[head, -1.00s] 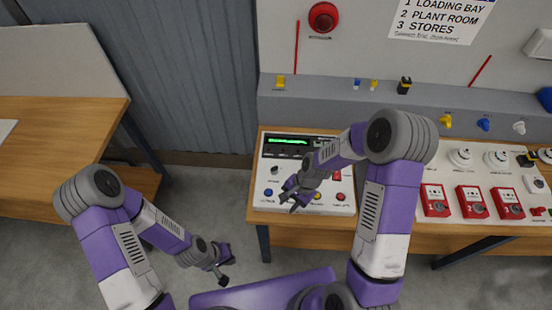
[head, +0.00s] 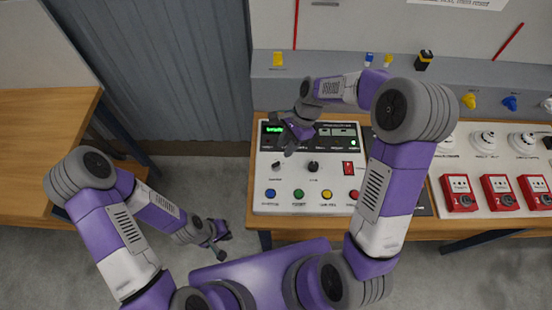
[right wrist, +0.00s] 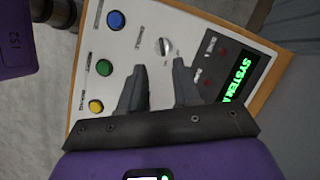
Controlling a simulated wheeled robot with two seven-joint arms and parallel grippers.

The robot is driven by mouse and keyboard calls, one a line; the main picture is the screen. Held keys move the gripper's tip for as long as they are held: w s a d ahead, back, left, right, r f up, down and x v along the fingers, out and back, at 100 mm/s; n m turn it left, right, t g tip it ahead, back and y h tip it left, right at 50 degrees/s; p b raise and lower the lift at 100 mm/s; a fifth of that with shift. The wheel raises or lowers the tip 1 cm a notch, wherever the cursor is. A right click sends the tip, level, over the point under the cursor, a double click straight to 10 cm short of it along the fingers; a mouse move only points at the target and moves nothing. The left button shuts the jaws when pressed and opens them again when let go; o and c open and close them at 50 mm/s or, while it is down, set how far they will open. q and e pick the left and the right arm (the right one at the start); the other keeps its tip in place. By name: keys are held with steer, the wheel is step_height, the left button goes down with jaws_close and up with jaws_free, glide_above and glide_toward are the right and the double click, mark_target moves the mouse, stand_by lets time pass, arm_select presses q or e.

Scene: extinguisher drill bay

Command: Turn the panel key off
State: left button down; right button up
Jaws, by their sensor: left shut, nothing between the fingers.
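The control panel (head: 262,206) lies on the wooden bench in the head view. Its small key switch (head: 276,165) sits above the blue button, left of a black knob (head: 313,167). In the right wrist view the key switch (right wrist: 163,46) is silvery and lies just beyond the fingertips. My right gripper (head: 290,148) is over the panel, just above and right of the key switch in the picture. Its two fingers (right wrist: 158,66) are apart with nothing between them, and they hide part of the panel. My left gripper (head: 219,250) is shut and empty, low over the floor left of the bench.
Blue (head: 270,193), green (head: 298,194) and yellow (head: 327,194) buttons line the panel's front, with a red rocker switch (head: 348,168) at the right. Red call points (head: 460,192) stand further right. A second wooden table (head: 35,130) is at the left.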

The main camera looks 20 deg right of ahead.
mark_target(277, 163)
steer(key=shift+b+x, duration=0.3)
steer(key=shift+x, duration=3.8)
steer(key=shift+w, duration=0.2)
steer(key=shift+c, duration=0.5)
jaws_close()
